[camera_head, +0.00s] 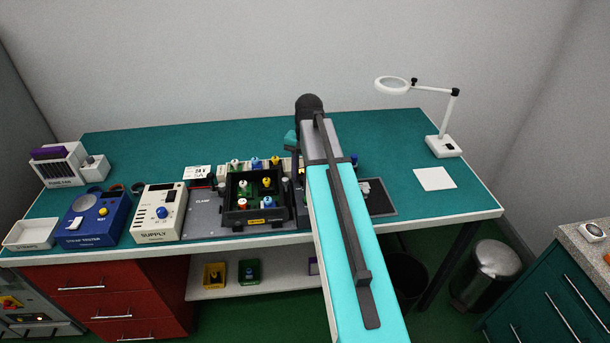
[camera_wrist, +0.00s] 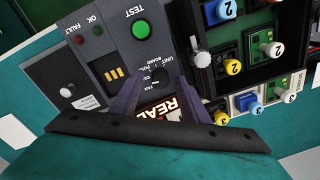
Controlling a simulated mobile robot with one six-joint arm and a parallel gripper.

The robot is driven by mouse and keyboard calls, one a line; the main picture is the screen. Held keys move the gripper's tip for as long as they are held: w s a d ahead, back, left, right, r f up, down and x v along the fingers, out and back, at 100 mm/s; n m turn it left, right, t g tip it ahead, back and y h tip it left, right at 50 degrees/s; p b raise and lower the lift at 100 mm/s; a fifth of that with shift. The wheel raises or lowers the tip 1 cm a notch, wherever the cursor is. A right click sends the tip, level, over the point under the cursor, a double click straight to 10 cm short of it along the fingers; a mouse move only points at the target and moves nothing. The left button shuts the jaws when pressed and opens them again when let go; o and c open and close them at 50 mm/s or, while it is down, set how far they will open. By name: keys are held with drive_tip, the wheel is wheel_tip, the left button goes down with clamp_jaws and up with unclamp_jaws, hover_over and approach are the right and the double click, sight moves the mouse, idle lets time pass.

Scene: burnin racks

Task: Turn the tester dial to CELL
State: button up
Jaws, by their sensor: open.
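In the wrist view a dark tester panel (camera_wrist: 112,48) fills the upper middle, with a green TEST button (camera_wrist: 142,28) and OK and FAULT lamps. Its small black dial (camera_wrist: 158,76) has small tilted labels around it; UNIT, BOARD and FAN seem readable, but I cannot clearly make out CELL or the dial's pointing. My gripper (camera_wrist: 158,87) is open, with its two fingers on either side of the area at the dial. Whether they touch it I cannot tell. A dark display with large letters shows between the fingers. In the head view my arm hides the gripper and dial.
A black rack (camera_head: 229,217) with coloured knobbed units stands left of my arm. A white SUPPLY box (camera_head: 148,224) and a blue tester box (camera_head: 87,229) with a yellow knob stand further left. A magnifier lamp (camera_head: 442,147) stands right. The back of the bench (camera_head: 200,140) is clear.

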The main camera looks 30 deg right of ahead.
drive_tip(key=shift+r, duration=0.1)
wheel_tip(320, 180, up, 14)
drive_tip(key=p, duration=0.8)
drive_tip(key=shift+s+d+f, duration=0.2)
drive_tip(key=shift+s, duration=0.05)
drive_tip(key=shift+s, duration=0.1)
idle(0.4)
